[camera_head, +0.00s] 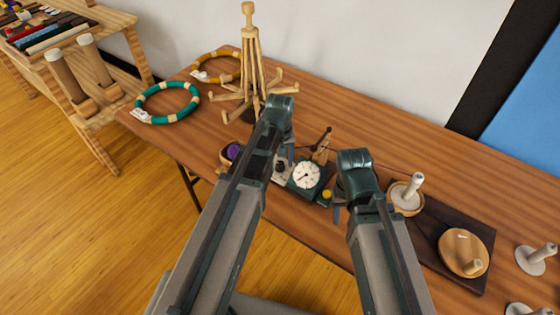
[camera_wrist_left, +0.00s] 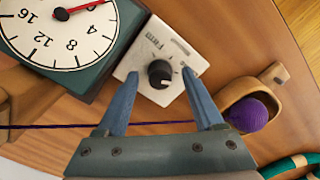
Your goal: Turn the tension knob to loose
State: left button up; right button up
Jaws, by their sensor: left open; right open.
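The tension knob (camera_wrist_left: 160,73) is a small black round knob on a white plate (camera_wrist_left: 149,58); it also shows in the head view (camera_head: 280,167). Lettering on the plate seems to read "Firm"; the other label is too small to read. A pale mark shows on the knob, but its exact heading is hard to tell. My left gripper (camera_wrist_left: 160,78) is open, with its two blue fingers on either side of the knob; I cannot tell whether they touch it. My right gripper (camera_head: 341,212) is open and empty, right of the dial box.
A green box with a white dial (camera_head: 307,176) stands directly beside the knob plate. A purple yarn ball (camera_wrist_left: 248,113) sits in a wooden holder on the other side. A wooden yarn swift (camera_head: 250,75) stands behind. Wooden spindle pieces (camera_head: 463,253) lie to the right. A purple strand crosses near the fingers.

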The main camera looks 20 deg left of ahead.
aim_at(280, 163)
pick_arm(q)
jog(key=shift+r, duration=0.1)
notch_tip(280, 163, up, 14)
jog(key=p, duration=1.4)
pick_arm(e)
notch_tip(280, 163, up, 14)
pick_arm(q)
jog(key=shift+f, duration=0.2)
pick_arm(e)
jog(key=shift+f, duration=0.15)
pick_arm(q)
jog(key=s+d+m+y, duration=0.1)
jog(key=s+d+m, duration=0.7)
jog(key=s, duration=0.6)
jog(key=shift+s+d+m, duration=0.15)
jog(key=shift+d+m, duration=0.15)
jog(key=shift+d, duration=0.95)
